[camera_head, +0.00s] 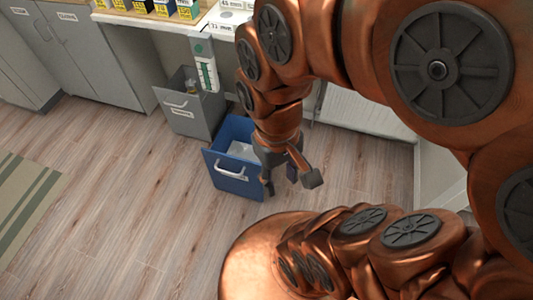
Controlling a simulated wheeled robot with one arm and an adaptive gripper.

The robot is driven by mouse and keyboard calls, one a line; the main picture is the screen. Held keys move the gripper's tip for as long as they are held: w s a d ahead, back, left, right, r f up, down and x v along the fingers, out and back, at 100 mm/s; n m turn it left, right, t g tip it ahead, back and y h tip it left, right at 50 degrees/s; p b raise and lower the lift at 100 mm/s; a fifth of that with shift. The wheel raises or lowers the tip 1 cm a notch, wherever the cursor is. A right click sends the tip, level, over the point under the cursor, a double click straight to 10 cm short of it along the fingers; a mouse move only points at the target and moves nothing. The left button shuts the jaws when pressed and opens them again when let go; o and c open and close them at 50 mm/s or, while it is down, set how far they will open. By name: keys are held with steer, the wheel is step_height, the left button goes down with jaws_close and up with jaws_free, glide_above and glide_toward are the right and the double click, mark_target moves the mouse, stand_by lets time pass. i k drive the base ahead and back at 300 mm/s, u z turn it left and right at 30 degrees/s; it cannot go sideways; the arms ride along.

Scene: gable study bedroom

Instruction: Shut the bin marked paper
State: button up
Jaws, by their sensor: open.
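A blue bin (231,177) with a white bar handle stands pulled out from under the counter. Its top is open and pale, crumpled contents (243,150) show inside. A grey bin (178,116) with a white handle is also pulled out to its left, with some items inside. I cannot read a paper mark on either bin. My gripper (290,183) points down at the right side of the blue bin, near its front corner. Its fingers are apart with nothing seen between them. I cannot tell whether a finger touches the bin. My arm hides the bin's back right part.
A white counter (150,20) with boxes runs above the bins. Grey cabinets (90,50) stand at the left. A white radiator (362,112) is on the wall to the right. The wooden floor (120,190) before the bins is clear, with a striped rug (25,205) far left.

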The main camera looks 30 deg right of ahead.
mark_target(243, 160)
steer(key=z, duration=0.35)
steer(key=k, duration=0.95)
steer(key=u, duration=1.15)
